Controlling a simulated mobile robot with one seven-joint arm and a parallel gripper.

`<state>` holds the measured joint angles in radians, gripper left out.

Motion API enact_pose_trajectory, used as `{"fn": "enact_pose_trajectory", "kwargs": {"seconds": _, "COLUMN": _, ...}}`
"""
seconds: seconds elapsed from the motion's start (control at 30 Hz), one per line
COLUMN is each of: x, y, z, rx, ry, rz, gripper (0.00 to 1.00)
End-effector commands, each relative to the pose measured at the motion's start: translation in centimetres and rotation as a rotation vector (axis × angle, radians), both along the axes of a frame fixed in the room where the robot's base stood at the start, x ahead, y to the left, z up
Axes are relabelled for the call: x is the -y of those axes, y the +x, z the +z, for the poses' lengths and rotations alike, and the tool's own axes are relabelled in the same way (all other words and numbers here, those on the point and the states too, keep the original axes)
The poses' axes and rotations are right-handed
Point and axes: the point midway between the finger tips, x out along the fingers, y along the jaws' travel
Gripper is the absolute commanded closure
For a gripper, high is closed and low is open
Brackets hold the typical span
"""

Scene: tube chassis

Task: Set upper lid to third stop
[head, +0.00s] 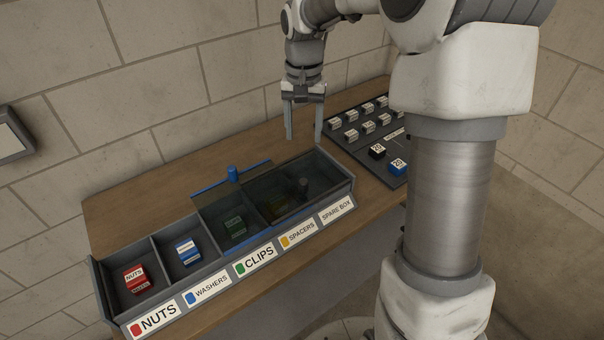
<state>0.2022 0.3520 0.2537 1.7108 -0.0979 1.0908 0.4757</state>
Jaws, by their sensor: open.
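A long grey tray (97,282) with a row of labelled compartments lies on the wooden table. A dark see-through lid with a blue edge strip (255,165) and a blue knob (233,175) lies over the clips part and seems to reach over the spacers. A second dark knob (303,185) stands over the spare box end, seemingly on another see-through lid. Where the lids overlap, and which is upper, is hard to tell. My gripper (304,138) is open and empty, pointing down behind the tray's right part, apart from both knobs.
Open compartments at left hold a red nuts box (134,278) and a blue washers box (186,251). A green box (235,227) shows through the lid over clips. A dark board (346,146) with several labelled blocks lies right of the tray. The table's back left is clear.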

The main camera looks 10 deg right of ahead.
Motion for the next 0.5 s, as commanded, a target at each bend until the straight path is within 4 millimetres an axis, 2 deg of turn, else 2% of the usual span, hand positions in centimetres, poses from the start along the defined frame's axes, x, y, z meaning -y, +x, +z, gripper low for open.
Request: {"fn": "enact_pose_trajectory", "kwargs": {"seconds": 0.5, "x": 0.0, "y": -0.2, "z": -11.2, "rx": -0.006, "ry": 0.001, "rz": 0.001, "gripper": 0.38}}
